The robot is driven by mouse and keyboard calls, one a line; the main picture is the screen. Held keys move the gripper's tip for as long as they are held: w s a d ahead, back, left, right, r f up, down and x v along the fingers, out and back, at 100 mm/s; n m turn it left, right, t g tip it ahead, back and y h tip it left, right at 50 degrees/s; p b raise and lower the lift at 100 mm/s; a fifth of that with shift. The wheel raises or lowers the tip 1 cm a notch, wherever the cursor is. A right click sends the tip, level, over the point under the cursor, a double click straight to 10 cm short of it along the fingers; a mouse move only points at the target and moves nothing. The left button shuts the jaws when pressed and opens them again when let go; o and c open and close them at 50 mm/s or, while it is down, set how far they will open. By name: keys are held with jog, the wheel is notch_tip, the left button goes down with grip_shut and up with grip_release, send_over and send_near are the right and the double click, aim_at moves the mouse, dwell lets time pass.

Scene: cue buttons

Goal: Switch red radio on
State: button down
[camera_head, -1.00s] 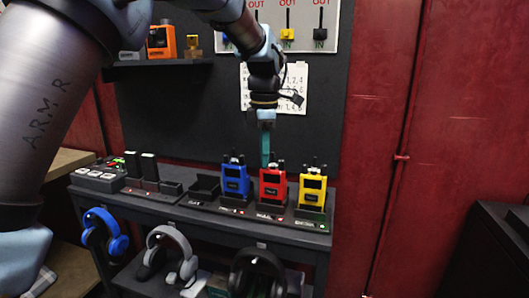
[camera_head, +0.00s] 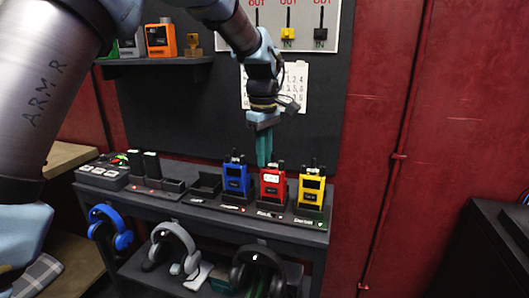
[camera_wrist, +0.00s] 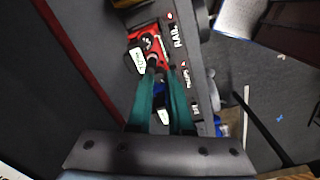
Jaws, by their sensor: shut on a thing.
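The red radio (camera_head: 272,190) stands in its dock on the shelf, between the blue radio (camera_head: 236,186) and the yellow radio (camera_head: 311,194). Its screen is lit white, while the blue and yellow radios' screens are dark in the head view. My gripper (camera_head: 264,164) points down at the top of the red radio, its teal fingers close together. In the wrist view, the fingers (camera_wrist: 161,74) are shut on a small black knob on top of the red radio (camera_wrist: 151,40). The fingertips partly hide the knob.
An empty dock (camera_head: 206,187) and black handsets (camera_head: 150,165) stand left of the radios. Headphones (camera_head: 175,249) hang below the shelf edge. A calendar (camera_head: 296,88) and a board of IN/OUT switches (camera_head: 305,25) are on the wall behind.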

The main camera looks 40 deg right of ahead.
jog(key=shift+m, duration=0.7)
jog(key=c, duration=0.8)
grip_release()
notch_tip(320, 180, up, 11)
jog(key=b, duration=0.1)
jog(key=shift+a, duration=0.15)
